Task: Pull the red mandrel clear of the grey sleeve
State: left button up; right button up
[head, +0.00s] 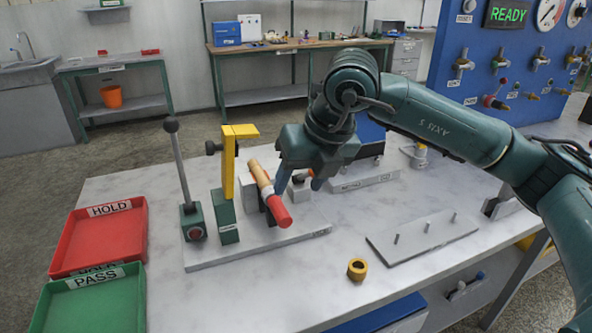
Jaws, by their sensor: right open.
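The red mandrel (279,211) lies tilted on the fixture plate (215,258), its red end toward the front. A tan rod (260,175) runs on from it toward the back left. A grey block (248,194) stands beside the rod; I cannot make out a separate grey sleeve or tell how it sits around the mandrel. My right gripper (301,183) points down just right of the rod and mandrel. It is open and holds nothing I can see. Its fingers partly hide what lies behind. My left gripper is not in view.
A yellow clamp arm (229,160) on a green post and a dark lever (181,165) stand left of the mandrel. Red (140,235) and green (138,300) trays lie at the left. The front middle of the table is clear.

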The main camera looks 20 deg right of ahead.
aim_at(286, 215)
jog(key=x, duration=0.4)
jog(key=d+x, duration=0.1)
jog(key=x, duration=0.3)
jog(key=w+p+x, duration=0.1)
jog(key=x, duration=0.3)
jog(key=shift+d+f, duration=0.1)
jog(key=shift+f, duration=0.1)
jog(key=c, duration=1.1)
